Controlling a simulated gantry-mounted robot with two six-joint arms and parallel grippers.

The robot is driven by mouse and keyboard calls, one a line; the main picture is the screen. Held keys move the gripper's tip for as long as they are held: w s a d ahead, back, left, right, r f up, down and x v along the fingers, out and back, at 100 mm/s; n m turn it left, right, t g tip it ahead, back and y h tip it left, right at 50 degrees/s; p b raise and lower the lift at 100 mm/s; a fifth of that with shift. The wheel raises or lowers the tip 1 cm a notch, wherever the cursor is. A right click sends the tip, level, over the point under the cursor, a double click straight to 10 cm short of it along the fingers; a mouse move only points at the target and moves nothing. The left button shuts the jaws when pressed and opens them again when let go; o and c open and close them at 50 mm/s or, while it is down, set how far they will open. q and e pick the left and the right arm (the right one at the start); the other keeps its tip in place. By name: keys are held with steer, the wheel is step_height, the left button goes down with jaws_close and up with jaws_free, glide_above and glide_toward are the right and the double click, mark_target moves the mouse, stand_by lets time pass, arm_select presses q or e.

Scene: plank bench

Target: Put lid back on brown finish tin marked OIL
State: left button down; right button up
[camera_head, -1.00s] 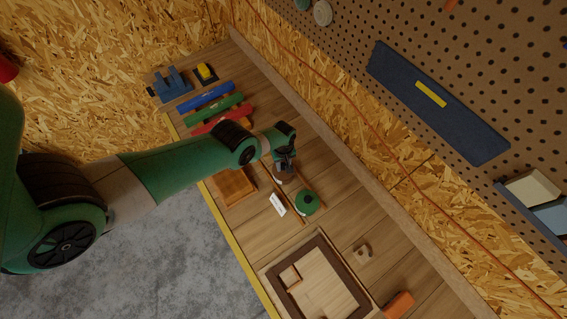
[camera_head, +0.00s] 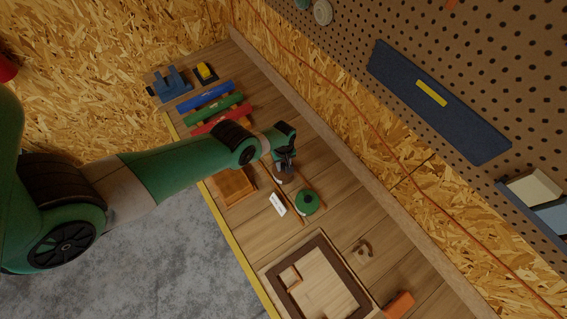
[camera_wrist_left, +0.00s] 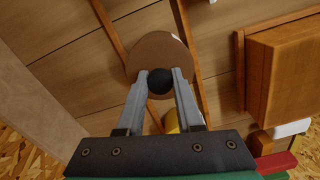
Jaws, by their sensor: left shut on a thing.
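My left gripper (camera_head: 285,171) is over the middle of the bench in the head view. In the left wrist view, my left gripper (camera_wrist_left: 160,80) is shut on the dark round knob of a brown disc-shaped lid (camera_wrist_left: 152,48). The lid hides most of what lies beneath it, so I cannot tell whether it touches a tin. A yellow piece (camera_wrist_left: 172,121) shows partly below the lid. A green round lidded tin (camera_head: 307,202) stands just right of the gripper in the head view. No OIL marking is readable. My right gripper is not in view.
Two thin wooden rails (camera_head: 311,183) run beside the gripper. A white card (camera_head: 278,204) lies near the green tin. A wooden box (camera_head: 234,187) is on the left. A framed wooden tray (camera_head: 316,241), small tan piece (camera_head: 363,248) and orange block (camera_head: 399,304) are nearer.

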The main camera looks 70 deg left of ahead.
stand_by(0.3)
arm_select(q)
jaws_free()
stand_by(0.5)
steer(key=shift+r, duration=0.1)
step_height(320, 180, up, 7)
steer(key=p, duration=0.7)
jaws_close()
stand_by(0.5)
stand_by(0.5)
